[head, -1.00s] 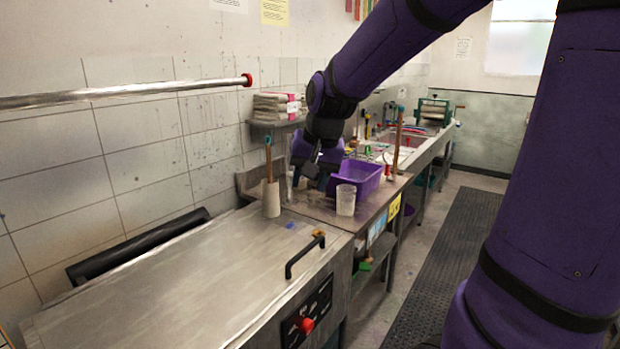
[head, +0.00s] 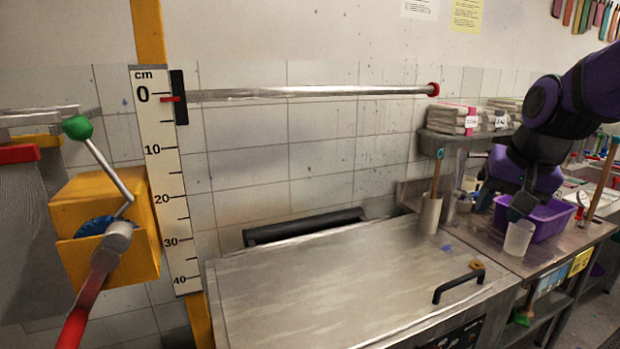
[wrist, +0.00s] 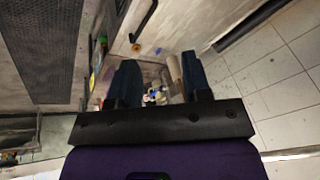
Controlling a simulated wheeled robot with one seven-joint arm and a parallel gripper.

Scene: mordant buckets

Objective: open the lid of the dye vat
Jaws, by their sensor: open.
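The dye vat's lid (head: 330,275) is a broad flat steel cover, lying shut. Its black bar handle (head: 458,287) stands near the front right corner; in the wrist view the handle (wrist: 144,20) shows at the top. My gripper (head: 497,208) hangs over the side bench to the right of the vat, well apart from the handle. In the wrist view its two dark fingers (wrist: 158,80) are spread with nothing held between them.
A purple basin (head: 545,218), a clear beaker (head: 518,238) and a beige holder with a brush (head: 430,214) stand near my gripper. A steel rail (head: 310,92) runs along the wall above the vat. A yellow crank box (head: 103,228) and centimetre scale (head: 160,180) stand left. The lid top is clear.

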